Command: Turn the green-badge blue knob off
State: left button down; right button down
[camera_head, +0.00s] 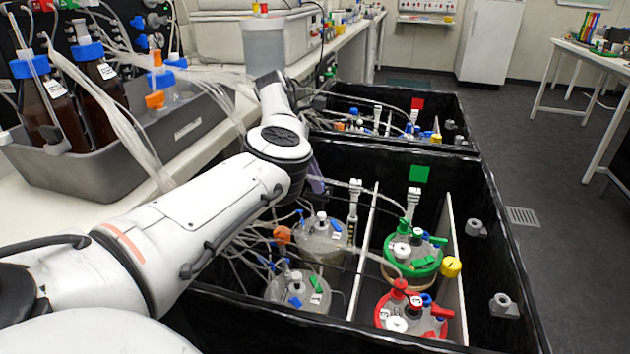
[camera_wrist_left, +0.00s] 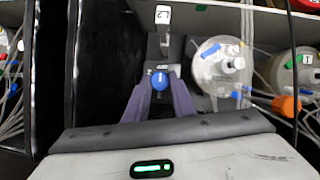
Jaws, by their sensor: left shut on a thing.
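The blue knob (camera_wrist_left: 160,81) shows in the left wrist view between the two purple-grey fingers of my left gripper (camera_wrist_left: 160,84), which is shut on it. A grey bracket with a white label (camera_wrist_left: 162,15) is just beyond the knob. In the head view my left arm reaches into the near black box and only a bit of the gripper (camera_head: 317,184) shows; the knob is hidden there. The green badge (camera_head: 419,174) is on the inner back wall of this near box. My right gripper is not in view.
The near black box (camera_head: 510,270) holds several lidded vessels, including a green-ringed one (camera_head: 412,262) and a red-ringed one (camera_head: 410,318), with many tubes. A second box behind has a red badge (camera_head: 418,103). A grey tray (camera_head: 110,172) with brown bottles stands on the left bench.

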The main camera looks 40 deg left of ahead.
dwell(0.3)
pick_arm(q)
jog(key=c, duration=1.5)
grip_release()
jog(key=v, duration=1)
jog(key=shift+a+r+p, duration=0.1)
jog(key=shift+r+p, duration=0.1)
jog(key=shift+p, duration=0.2)
jog(key=shift+f, duration=0.1)
jog(key=x, duration=1)
jog(key=shift+f+b, duration=0.15)
jog(key=shift+b, duration=0.25)
